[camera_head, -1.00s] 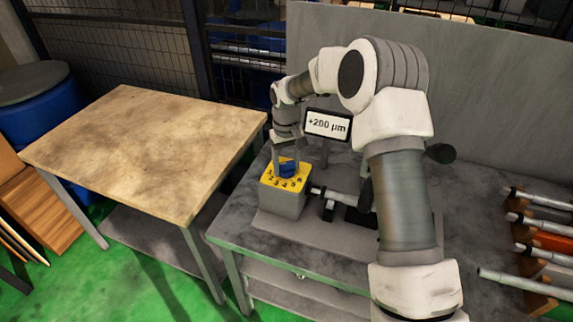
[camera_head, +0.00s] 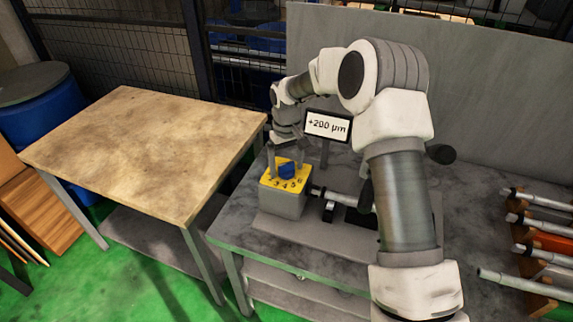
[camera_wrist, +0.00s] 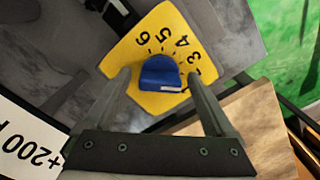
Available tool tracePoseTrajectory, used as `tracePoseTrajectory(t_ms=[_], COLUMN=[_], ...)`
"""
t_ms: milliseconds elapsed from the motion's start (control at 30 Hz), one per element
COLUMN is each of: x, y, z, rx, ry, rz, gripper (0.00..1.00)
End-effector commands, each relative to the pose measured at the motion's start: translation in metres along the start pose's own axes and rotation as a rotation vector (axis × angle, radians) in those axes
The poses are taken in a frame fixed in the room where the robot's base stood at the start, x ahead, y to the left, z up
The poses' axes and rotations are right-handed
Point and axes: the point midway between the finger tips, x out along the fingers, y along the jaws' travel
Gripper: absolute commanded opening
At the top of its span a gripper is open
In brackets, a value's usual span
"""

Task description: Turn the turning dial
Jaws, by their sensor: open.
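The turning dial is a blue knob (camera_head: 287,171) on a yellow numbered plate (camera_head: 270,180) atop a grey box on the machine table. In the wrist view the blue knob (camera_wrist: 160,74) sits in the middle of the yellow plate (camera_wrist: 150,38), with numbers such as 3, 4, 5 and 6 around it. My gripper (camera_head: 286,170) is above the dial, pointing down. In the wrist view my gripper (camera_wrist: 158,85) is open, with one finger on each side of the knob and visible gaps between. The sign (camera_head: 327,126) reads +200 µm.
A grinder spindle with a shaft (camera_head: 345,198) stands right of the dial box. Several grey rods (camera_head: 540,198) lie on a rack at the far right. A wooden-topped table (camera_head: 140,145) stands at left, clear on top. A grey panel (camera_head: 490,95) rises behind.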

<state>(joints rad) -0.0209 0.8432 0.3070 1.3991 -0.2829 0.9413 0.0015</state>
Motion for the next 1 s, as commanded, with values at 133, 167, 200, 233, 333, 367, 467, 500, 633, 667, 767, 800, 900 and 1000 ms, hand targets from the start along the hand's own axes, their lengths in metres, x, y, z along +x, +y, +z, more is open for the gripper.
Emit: tracePoseTrajectory(t_ms=[133, 167, 200, 233, 333, 367, 467, 500, 633, 667, 767, 800, 900, 1000], x=[-0.004, -0.006, -0.011, -0.015, -0.035, -0.042, -0.067, -0.077, -0.109, -0.116, -0.138, -0.145, -0.16, -0.169], y=[0.0, 0.0, 0.0, 0.0, 0.0, 0.0, 0.0, 0.0, 0.0, 0.0, 0.0, 0.0, 0.0, 0.0], z=[0.0, 0.0, -0.001, -0.001, -0.001, -0.001, -0.001, -0.001, -0.001, -0.001, -0.001, -0.001, -0.001, 0.0], rx=[0.0, 0.0, 0.0, 0.0, 0.0, 0.0, 0.001, 0.001, 0.0, 0.0, 0.001, 0.0, 0.0, -0.001], ry=[0.0, 0.001, 0.002, 0.003, 0.005, 0.004, 0.005, 0.005, 0.005, 0.004, 0.004, 0.004, 0.002, 0.0], rz=[0.0, 0.001, 0.001, 0.001, 0.001, 0.002, 0.001, 0.001, 0.002, 0.001, 0.001, 0.001, 0.001, 0.001], gripper=[0.9, 0.9, 0.9, 0.9, 0.9, 0.9, 0.9, 0.9, 0.9, 0.9, 0.9, 0.9, 0.9, 0.9])
